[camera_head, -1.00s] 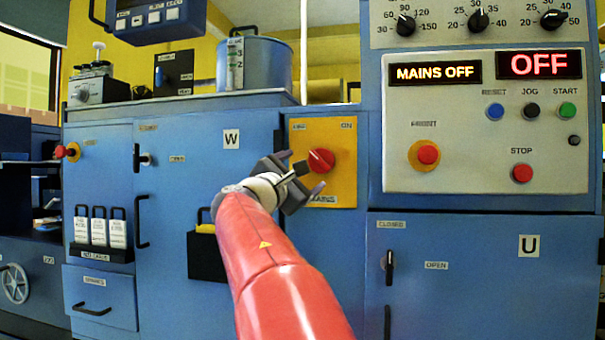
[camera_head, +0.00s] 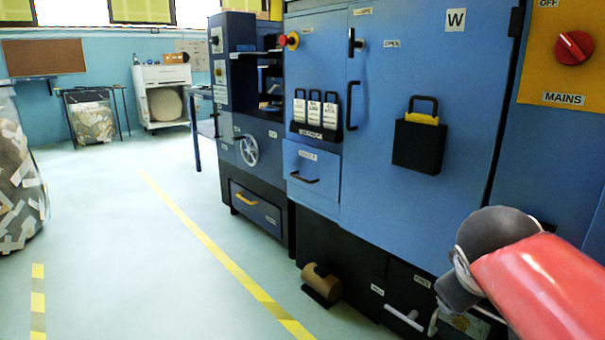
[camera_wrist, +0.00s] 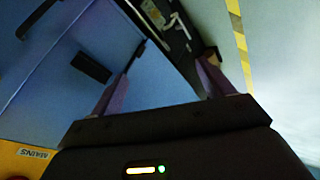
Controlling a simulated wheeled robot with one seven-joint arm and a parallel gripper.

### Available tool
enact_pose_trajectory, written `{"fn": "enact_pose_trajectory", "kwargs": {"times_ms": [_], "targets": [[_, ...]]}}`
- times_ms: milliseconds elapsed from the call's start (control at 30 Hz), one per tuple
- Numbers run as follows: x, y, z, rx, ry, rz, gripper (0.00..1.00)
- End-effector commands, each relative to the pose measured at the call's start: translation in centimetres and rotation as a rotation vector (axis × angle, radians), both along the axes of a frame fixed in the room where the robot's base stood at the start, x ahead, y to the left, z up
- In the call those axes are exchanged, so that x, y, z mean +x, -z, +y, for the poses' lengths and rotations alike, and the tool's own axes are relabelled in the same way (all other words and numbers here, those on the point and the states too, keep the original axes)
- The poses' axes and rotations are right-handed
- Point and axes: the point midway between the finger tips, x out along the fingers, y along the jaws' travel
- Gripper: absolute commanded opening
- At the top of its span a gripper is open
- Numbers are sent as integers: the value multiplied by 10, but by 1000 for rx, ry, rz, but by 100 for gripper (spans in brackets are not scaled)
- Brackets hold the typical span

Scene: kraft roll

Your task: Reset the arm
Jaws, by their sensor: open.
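My red arm comes in at the lower right of the head view, bent at a grey joint and pointing down in front of the blue cabinet. The fingers are not clearly visible there. In the wrist view my gripper (camera_wrist: 165,72) is open, its two purplish fingers spread apart with nothing between them. Beyond the fingers are the blue cabinet front and the pale floor. The red mains switch (camera_head: 574,48) on its yellow plate is at the upper right of the head view, apart from my arm.
A black holder (camera_head: 418,148) and a cabinet handle (camera_head: 353,106) stick out from the blue front. A brown roll (camera_head: 320,282) lies low by the cabinet's foot. A bin of paper scraps (camera_head: 18,185) stands at the left. The floor (camera_head: 110,225) between, with yellow lines, is clear.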

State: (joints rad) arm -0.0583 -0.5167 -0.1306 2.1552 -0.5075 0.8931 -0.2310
Motion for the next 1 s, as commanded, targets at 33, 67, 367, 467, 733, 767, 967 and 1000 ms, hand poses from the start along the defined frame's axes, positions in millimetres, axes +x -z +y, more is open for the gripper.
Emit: {"fn": "enact_pose_trajectory", "kwargs": {"times_ms": [33,67,367,467,733,767,967,1000], "targets": [[-16,19,18,91,21,2,80],[-25,29,28,142,36,5,80],[-96,111,109,559,203,56,80],[-94,78,109,564,206,57,80],[-94,16,109,561,203,58,80],[-94,9,108,561,203,58,80],[-93,-13,108,561,203,58,80],[-94,-14,108,561,203,58,80]]}}
